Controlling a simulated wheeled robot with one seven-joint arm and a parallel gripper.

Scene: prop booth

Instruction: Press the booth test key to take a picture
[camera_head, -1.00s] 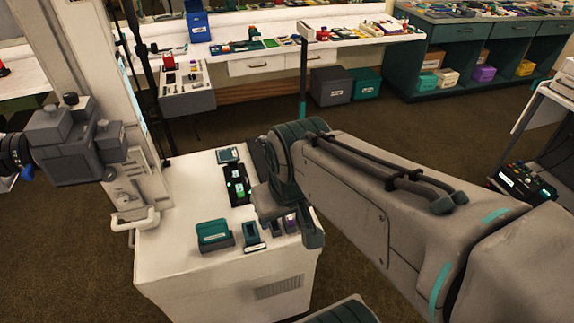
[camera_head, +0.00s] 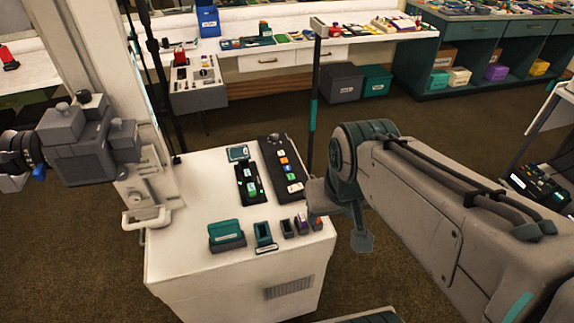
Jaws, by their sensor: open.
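A white booth cabinet (camera_head: 185,185) stands in front of me. On its top lies a dark key panel (camera_head: 272,153) with a knob and several coloured keys. Left of it is a smaller black unit (camera_head: 241,172) with green lit keys. The labels are too small to read, so I cannot tell which key is the test key. My gripper (camera_head: 339,222) hangs beside the cabinet's right edge, right of the key panel and apart from it. It is open, and I see nothing in it.
A teal box (camera_head: 226,236), a teal holder (camera_head: 264,236) and several small blocks stand along the cabinet's front edge. A camera (camera_head: 82,140) on a post is at the left. A dark thin pole (camera_head: 314,100) rises behind the cabinet. Benches line the back.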

